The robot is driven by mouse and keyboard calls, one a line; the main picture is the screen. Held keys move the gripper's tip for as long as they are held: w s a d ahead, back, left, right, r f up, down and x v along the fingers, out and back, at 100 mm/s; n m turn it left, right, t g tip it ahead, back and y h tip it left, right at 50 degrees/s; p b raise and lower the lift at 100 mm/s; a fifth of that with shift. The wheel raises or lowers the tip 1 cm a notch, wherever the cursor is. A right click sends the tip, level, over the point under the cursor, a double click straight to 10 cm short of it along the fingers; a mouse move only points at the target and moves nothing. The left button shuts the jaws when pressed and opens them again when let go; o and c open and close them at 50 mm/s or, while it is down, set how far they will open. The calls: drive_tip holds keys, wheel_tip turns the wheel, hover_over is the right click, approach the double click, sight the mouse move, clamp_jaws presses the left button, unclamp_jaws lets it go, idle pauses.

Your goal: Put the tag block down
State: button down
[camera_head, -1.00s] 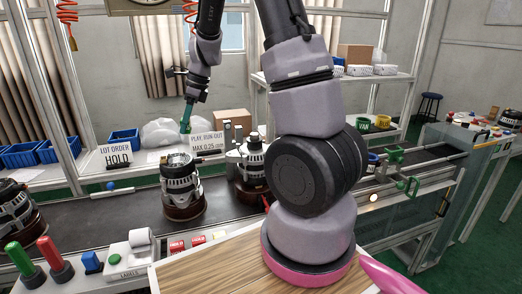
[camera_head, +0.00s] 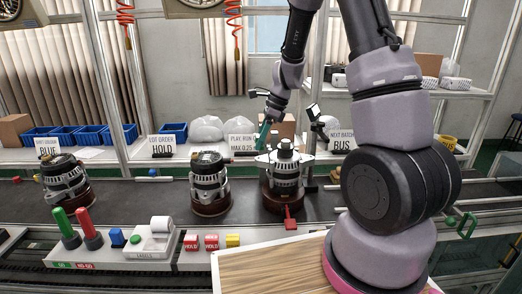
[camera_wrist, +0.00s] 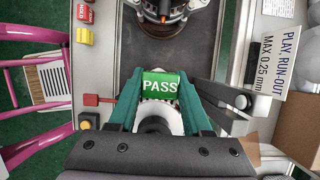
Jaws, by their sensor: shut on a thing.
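In the wrist view my gripper (camera_wrist: 160,101) is shut on the green tag block (camera_wrist: 160,84), which reads PASS in white. The block sits between the two fingertips. In the head view I cannot make the block out. One alternator (camera_head: 209,185) stands on its dark round base left of my gripper; another alternator (camera_head: 286,172) stands just right of it. An alternator (camera_wrist: 164,18) also shows at the top of the wrist view.
A third alternator (camera_head: 64,178) is at the left. Signs reading HOLD (camera_head: 162,146) and PLAY, RUN-OUT (camera_head: 241,145) stand behind the belt (camera_head: 130,205). Red and yellow blocks (camera_head: 211,241) and a label printer (camera_head: 155,243) line the front. Bare belt lies between the left and middle alternators.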

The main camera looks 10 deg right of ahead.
drive_tip(key=shift+f, duration=1.75)
drive_tip(key=shift+f, duration=0.1)
drive_tip(key=shift+c, duration=1.7)
unclamp_jaws()
